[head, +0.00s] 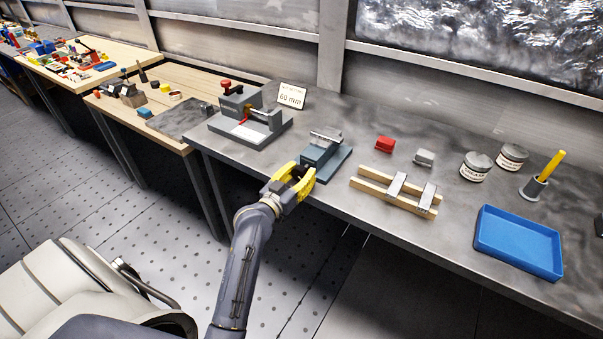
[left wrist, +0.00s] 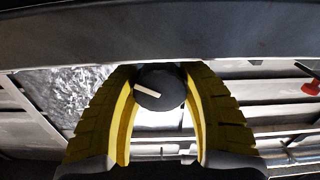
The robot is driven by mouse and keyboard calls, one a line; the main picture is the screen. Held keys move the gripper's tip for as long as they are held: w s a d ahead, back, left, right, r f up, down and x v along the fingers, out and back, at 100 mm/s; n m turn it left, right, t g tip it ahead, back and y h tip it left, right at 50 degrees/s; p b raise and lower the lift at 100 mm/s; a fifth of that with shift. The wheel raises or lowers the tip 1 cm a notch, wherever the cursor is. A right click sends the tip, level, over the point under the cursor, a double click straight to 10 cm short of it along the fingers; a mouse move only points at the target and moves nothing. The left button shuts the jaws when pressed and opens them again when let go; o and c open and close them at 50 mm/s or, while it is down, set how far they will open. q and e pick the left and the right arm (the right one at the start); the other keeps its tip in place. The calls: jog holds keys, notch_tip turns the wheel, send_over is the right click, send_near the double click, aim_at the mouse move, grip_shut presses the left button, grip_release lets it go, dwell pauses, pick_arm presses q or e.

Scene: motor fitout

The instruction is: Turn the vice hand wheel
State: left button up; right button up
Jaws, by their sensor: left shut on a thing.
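The vice (head: 322,157), blue-grey with a pale jaw on top, stands at the front edge of the grey workbench. Its hand wheel (left wrist: 160,88) is a dark round knob with a pale mark slanting slightly down to the right, seen in the left wrist view. My left gripper (head: 299,180) has yellow fingers and is at the front of the vice. In the left wrist view its fingers (left wrist: 160,100) are shut on the hand wheel, one on each side. The gripper hides the wheel in the head view. My right gripper is in neither view.
A grey fixture (head: 245,122) with a red knob and a 60 mm sign (head: 291,96) stand left of the vice. Wooden rails (head: 372,188) with metal blocks, a red block (head: 384,143), jars (head: 476,166) and a blue tray (head: 518,242) are to the right.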

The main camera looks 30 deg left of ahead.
pick_arm(q)
jog(key=shift+n, duration=1.1)
jog(key=o, duration=1.3)
jog(key=shift+s, duration=0.1)
jog(key=s, duration=1.1)
jog(key=shift+s+a, duration=0.35)
jog(key=shift+s, duration=0.05)
jog(key=shift+c, duration=0.2)
